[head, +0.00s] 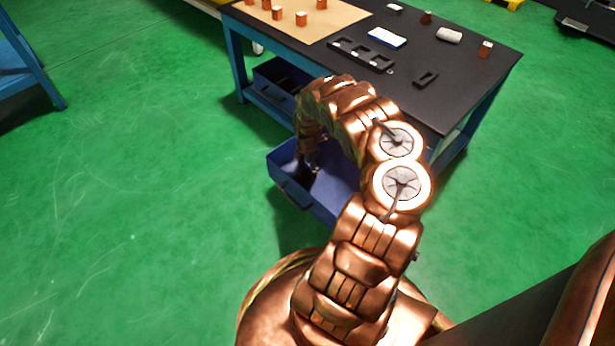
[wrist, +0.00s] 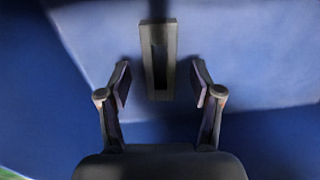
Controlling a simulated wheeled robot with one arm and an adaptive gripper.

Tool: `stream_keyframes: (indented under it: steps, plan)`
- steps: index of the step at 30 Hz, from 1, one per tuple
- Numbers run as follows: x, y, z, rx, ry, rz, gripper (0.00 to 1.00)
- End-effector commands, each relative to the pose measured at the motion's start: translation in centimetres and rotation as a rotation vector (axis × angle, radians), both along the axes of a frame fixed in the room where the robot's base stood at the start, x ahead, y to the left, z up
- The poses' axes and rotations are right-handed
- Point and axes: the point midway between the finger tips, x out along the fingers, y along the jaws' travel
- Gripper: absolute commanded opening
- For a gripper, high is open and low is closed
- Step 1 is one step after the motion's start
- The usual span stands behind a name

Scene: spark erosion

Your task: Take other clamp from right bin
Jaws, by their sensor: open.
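The right bin (head: 325,192) is a blue open drawer under the workbench, pulled out towards me. Its blue floor (wrist: 255,60) fills most of the wrist view. In the wrist view a dark clamp (wrist: 172,60), a long rectangular piece with a slot, lies on that floor. My gripper (wrist: 160,80) is open, with one finger on each side of the clamp's near end. I cannot tell how far above it the fingers are. In the head view my arm reaches down into the bin and hides the gripper's tips and part of the bin; the clamp cannot be made out there.
The workbench (head: 480,70) has a black top with a black slotted holder (head: 361,55), a small black slotted piece (head: 425,79), a blue-white block (head: 387,37) and several copper-coloured blocks on a tan board (head: 335,16). Another blue bin (head: 268,98) is left of the open one.

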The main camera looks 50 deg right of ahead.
Motion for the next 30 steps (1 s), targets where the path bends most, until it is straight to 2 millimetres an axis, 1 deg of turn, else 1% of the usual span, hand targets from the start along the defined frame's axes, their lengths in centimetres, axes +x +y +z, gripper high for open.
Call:
stream_keyframes:
  steps: [1, 2, 9, 27, 28, 30]
  plan:
    - [0.02, 0.03, -0.7, 0.001, 0.0, 0.0, 0.65]
    - [0.02, 0.03, -0.78, 0.001, -0.001, 0.0, 0.65]
    - [0.0, 0.02, -0.68, 0.0, 0.0, 0.0, 0.65]
    - [-0.02, 0.03, -0.7, 0.001, 0.001, 0.0, 0.02]
    - [-0.02, 0.03, -0.7, 0.001, 0.001, 0.0, 0.0]
    - [-0.02, 0.03, -0.7, 0.001, 0.001, 0.0, 0.0]
